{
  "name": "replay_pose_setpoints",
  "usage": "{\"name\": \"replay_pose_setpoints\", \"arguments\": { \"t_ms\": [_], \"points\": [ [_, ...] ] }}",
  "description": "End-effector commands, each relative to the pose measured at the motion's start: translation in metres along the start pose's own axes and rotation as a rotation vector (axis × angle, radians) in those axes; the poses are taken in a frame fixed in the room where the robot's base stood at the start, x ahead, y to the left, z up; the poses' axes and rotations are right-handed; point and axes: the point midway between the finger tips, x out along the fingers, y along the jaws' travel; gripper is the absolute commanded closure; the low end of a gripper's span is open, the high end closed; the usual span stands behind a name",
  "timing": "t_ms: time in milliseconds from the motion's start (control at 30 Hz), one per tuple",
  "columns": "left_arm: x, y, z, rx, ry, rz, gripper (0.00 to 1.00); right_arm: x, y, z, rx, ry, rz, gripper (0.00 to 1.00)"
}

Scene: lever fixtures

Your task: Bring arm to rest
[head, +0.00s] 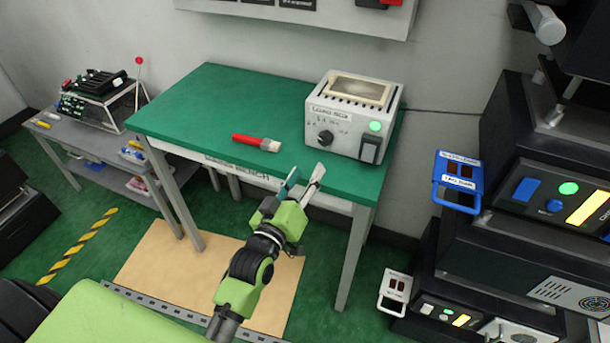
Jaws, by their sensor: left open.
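My left gripper (306,174) is in the middle of the head view, at the end of my green and black arm. Its two fingers are apart and nothing is between them. From this view the fingertips overlap the front edge of the green-topped table (210,110); I cannot tell how far they are from it. My right gripper is not in view.
A grey box with a green light (318,122) and a red-handled brush (255,142) are on the table. A dark equipment rack with a blue handle (458,182) and a white handle (395,292) stands at right. A grey side table (95,145) stands at left.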

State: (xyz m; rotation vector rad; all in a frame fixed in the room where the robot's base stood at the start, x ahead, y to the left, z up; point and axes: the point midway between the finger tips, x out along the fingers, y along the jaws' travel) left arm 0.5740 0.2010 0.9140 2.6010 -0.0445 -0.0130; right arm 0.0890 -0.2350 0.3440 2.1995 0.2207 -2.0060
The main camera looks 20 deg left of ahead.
Motion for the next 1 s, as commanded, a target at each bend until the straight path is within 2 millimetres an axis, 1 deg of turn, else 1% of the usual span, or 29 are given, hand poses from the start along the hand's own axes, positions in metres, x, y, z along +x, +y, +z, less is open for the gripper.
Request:
{"name": "replay_pose_setpoints", "arguments": {
  "t_ms": [367,467,567,667,700,767,800,867,900,1000],
  "points": [
    [-0.001,-0.001,0.002,0.005,-0.011,-0.003,0.59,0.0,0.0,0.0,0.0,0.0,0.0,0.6],
    [-0.007,-0.003,0.013,0.034,-0.067,-0.018,0.59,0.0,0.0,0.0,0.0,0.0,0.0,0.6],
    [-0.024,-0.009,0.035,0.095,-0.188,-0.05,0.59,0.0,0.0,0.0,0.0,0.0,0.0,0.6],
    [-0.052,-0.019,0.063,0.183,-0.354,-0.09,0.59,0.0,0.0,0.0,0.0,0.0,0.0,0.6],
    [-0.066,-0.023,0.074,0.217,-0.424,-0.107,0.59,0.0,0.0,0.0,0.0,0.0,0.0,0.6],
    [-0.089,-0.03,0.088,0.269,-0.527,-0.129,0.59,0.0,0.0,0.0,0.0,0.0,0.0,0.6],
    [-0.105,-0.034,0.097,0.303,-0.596,-0.144,0.59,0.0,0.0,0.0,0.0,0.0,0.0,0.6],
    [-0.131,-0.041,0.108,0.351,-0.698,-0.164,0.59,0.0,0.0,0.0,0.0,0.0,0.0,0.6],
    [-0.147,-0.044,0.113,0.381,-0.76,-0.174,0.59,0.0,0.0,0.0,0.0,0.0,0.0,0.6],
    [-0.184,-0.052,0.122,0.441,-0.895,-0.199,0.59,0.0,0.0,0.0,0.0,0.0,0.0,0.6]
  ]
}}
